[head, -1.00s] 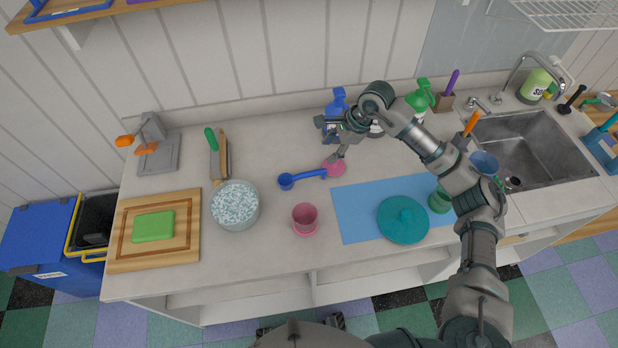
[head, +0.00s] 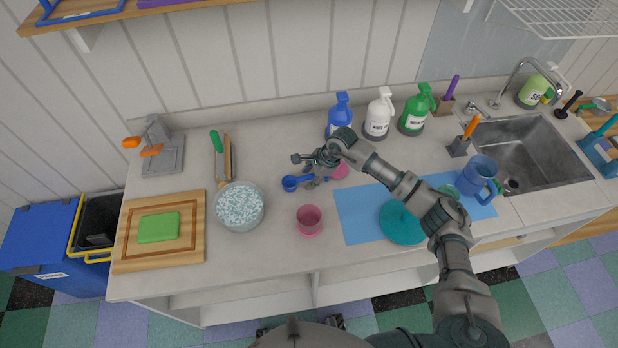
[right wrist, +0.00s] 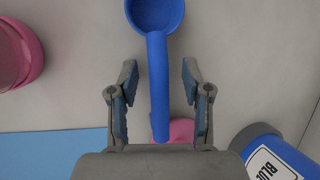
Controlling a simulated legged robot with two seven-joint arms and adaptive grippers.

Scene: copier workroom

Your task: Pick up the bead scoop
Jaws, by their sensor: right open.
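The blue bead scoop (head: 291,183) lies on the counter between the bowl of beads and the spray bottles. In the right wrist view the scoop (right wrist: 158,70) has its round cup at the top and its handle running down between my fingers. My right gripper (head: 318,176) is over the scoop's handle and hides part of it in the head view. In the right wrist view the right gripper (right wrist: 160,90) is open, one finger on each side of the handle, with gaps on both sides. Whether the handle is level with the fingertips is hard to tell. My left gripper is not in view.
A bowl of beads (head: 239,207) stands left of the scoop, a pink cup (head: 309,220) in front. A pink object (head: 340,170) lies beside the handle end. A blue spray bottle (head: 340,112) stands behind. A teal lid (head: 400,224) lies on the blue mat (head: 358,214).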

